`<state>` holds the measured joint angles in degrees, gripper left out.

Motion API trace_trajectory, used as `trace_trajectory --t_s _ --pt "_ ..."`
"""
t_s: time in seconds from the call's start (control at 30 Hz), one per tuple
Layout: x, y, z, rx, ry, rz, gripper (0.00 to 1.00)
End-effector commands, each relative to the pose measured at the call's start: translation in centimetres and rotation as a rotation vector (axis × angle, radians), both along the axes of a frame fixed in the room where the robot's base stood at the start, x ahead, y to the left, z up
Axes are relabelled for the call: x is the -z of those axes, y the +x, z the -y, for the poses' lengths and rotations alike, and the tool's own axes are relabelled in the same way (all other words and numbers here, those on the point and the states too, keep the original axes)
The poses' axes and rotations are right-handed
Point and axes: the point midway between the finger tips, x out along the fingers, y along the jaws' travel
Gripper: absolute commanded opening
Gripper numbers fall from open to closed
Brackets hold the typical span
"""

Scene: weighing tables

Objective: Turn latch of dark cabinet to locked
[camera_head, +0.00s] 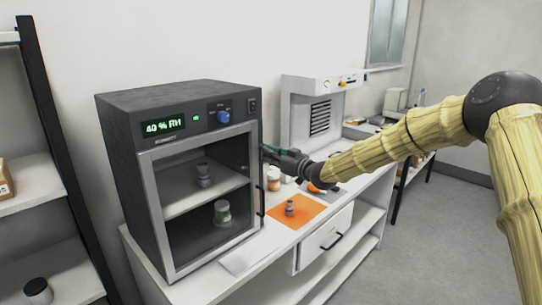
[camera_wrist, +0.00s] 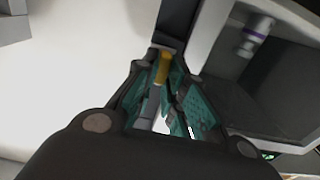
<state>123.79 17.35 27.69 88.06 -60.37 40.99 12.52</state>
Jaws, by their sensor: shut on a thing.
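The dark cabinet (camera_head: 123,150) stands on the white bench at left, with a lit display reading 40 % RH and a blue knob on top of its front. Its glass door in a pale frame (camera_head: 158,215) looks closed. My gripper (camera_head: 268,151) is at the door's right edge, about mid-height, and hides the latch there in the head view. In the wrist view, my gripper (camera_wrist: 167,82) is shut on the latch, whose yellow part (camera_wrist: 163,67) shows between the green-padded fingers. I cannot tell which way the latch is turned.
Jars stand inside the cabinet. An orange mat (camera_head: 305,212) with a small grey weight or jar (camera_head: 289,208) lies right of it, below my arm. Several jars (camera_head: 273,178) and a white balance (camera_head: 318,105) stand behind. A dark shelf rack (camera_head: 50,110) is at far left.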

Motion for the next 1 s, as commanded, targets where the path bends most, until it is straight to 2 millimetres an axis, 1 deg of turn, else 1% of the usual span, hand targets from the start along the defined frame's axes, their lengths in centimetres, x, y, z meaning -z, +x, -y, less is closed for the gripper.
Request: trace_trajectory --t_s 0.17,0.37,0.57,1.0 --pt "0.07 0.01 -0.01 0.0 -0.013 0.015 0.0" --pt "0.34 -0.04 -0.04 0.0 -0.071 0.072 0.0" --pt "0.54 -0.14 -0.21 0.0 -0.179 0.182 0.0" --pt "0.71 -0.38 -0.4 0.0 -0.474 0.477 0.0"
